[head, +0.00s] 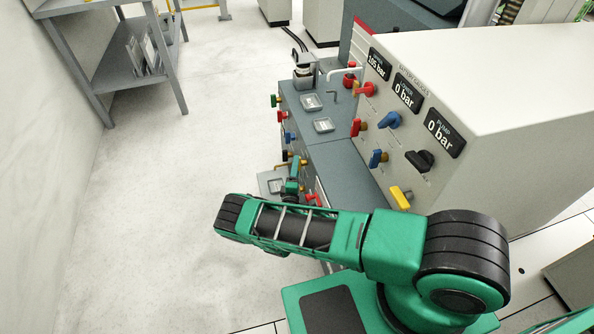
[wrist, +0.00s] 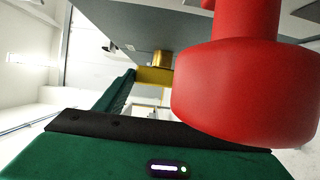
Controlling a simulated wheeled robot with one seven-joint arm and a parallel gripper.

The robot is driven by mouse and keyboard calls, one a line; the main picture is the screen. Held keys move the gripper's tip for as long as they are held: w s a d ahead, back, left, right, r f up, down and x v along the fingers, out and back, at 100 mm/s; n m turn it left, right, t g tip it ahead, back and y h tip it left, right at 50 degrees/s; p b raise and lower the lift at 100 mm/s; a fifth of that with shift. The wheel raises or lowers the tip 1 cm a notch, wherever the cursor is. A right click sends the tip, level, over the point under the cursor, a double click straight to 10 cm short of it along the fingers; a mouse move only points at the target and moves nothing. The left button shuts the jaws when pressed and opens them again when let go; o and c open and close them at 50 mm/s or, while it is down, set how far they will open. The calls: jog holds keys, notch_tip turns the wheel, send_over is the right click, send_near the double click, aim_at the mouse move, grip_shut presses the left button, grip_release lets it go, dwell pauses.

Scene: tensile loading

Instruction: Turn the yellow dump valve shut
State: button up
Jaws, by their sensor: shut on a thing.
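A yellow valve handle (head: 297,162) sits low on the front of the grey bench, partly hidden by my gripper (head: 292,177). In the wrist view the yellow handle (wrist: 153,76) is at the far end of my green finger, on a brass stem. My gripper is shut on this handle; the contact itself is small and partly hidden. A second yellow handle (head: 400,197) is at the bottom of the gauge panel, apart from my gripper. I cannot read which yellow handle is labelled dump.
A large red knob (wrist: 245,95) is close in front of the wrist camera. Several coloured valves line the bench front and the gauge panel (head: 405,125). The gauges read 105, 0 and 0 bar. A grey shelf (head: 115,50) stands at the left wall; the floor between is clear.

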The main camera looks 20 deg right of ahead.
jog(key=shift+s+f, duration=0.1)
jog(key=shift+f, duration=0.05)
jog(key=o, duration=1.1)
jog(key=shift+c, duration=0.2)
jog(key=v, duration=1)
jog(key=shift+s+a, duration=0.2)
jog(key=shift+s, duration=0.05)
